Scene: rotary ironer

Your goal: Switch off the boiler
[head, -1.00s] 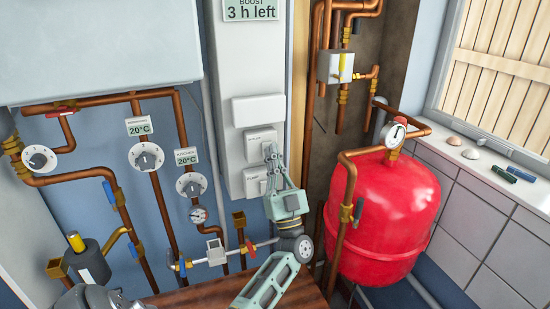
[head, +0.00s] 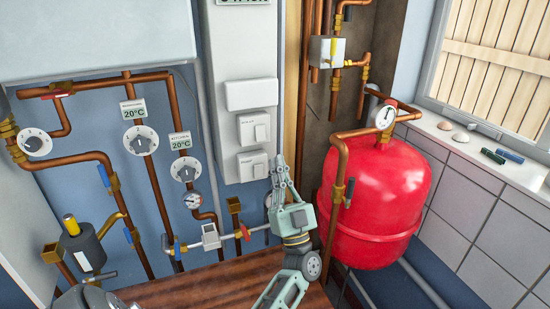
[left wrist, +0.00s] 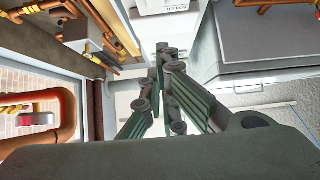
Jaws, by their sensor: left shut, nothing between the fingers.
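The white upper wall switch (head: 254,128), whose small label seems to read boiler, is on the tall white panel (head: 240,60). A similar lower switch (head: 253,166) sits below it. Which way their rockers are tipped is too small to tell. My left gripper (head: 280,160) is shut and empty, pointing up. In the head view its tips are to the right of the lower switch and below the upper one, clear of the upper switch's face. Its closed fingers also show in the left wrist view (left wrist: 164,55). My right gripper is not in view.
A red tank (head: 375,195) with a gauge (head: 385,116) stands right of my left gripper. Copper pipes and dials (head: 141,140) cover the wall to the left. A wooden surface (head: 215,285) lies below. A window sill (head: 470,145) holds small objects.

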